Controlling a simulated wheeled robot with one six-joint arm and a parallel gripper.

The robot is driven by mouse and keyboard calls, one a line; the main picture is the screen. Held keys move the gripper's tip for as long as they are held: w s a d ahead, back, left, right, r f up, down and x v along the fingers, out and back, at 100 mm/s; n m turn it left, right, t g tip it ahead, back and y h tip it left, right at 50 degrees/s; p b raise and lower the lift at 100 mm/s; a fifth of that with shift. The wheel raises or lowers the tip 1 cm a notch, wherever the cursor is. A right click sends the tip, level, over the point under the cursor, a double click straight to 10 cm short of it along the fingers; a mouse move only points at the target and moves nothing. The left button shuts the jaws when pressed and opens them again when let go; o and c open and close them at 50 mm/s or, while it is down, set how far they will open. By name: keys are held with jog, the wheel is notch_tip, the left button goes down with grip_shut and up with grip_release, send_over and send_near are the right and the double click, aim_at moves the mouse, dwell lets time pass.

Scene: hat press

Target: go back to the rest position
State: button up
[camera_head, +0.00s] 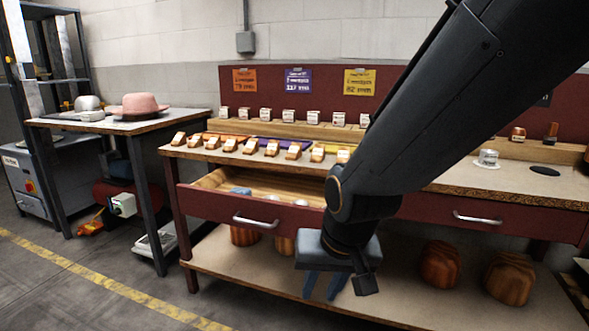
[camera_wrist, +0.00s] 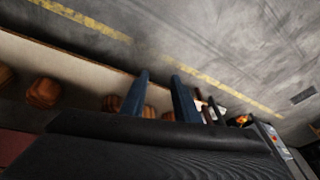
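My gripper (camera_head: 325,284) hangs at the end of my dark arm in front of the workbench, pointing down, with blue fingers. In the wrist view its two blue fingers (camera_wrist: 160,95) stand apart with nothing between them. The gripper is in front of the bench's lower shelf (camera_head: 375,299) and below the open drawer (camera_head: 225,206). My arm hides part of the bench top and the drawer's right end.
The left drawer is pulled out and holds a few small items. Wooden hat blocks (camera_head: 440,264) stand on the lower shelf. A side table (camera_head: 172,121) bears a pink hat (camera_head: 138,104). Grey floor (camera_head: 75,275) with a yellow line is clear at the front left.

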jog(key=s+d+r+n+g+h, duration=0.1)
jog(key=s+d+r+n+g, duration=0.1)
jog(key=s, duration=0.4)
jog(key=s+d+r+n+g, duration=0.1)
jog(key=s+d+r+g, duration=0.15)
jog(key=s, duration=0.35)
jog(key=d+r+m+p, duration=0.3)
jog(key=d+r+p, duration=0.7)
jog(key=p, duration=1)
jog(key=shift+w+r+t+h, duration=0.3)
jog(key=shift+r+t, duration=0.15)
jog(key=shift+r, duration=0.05)
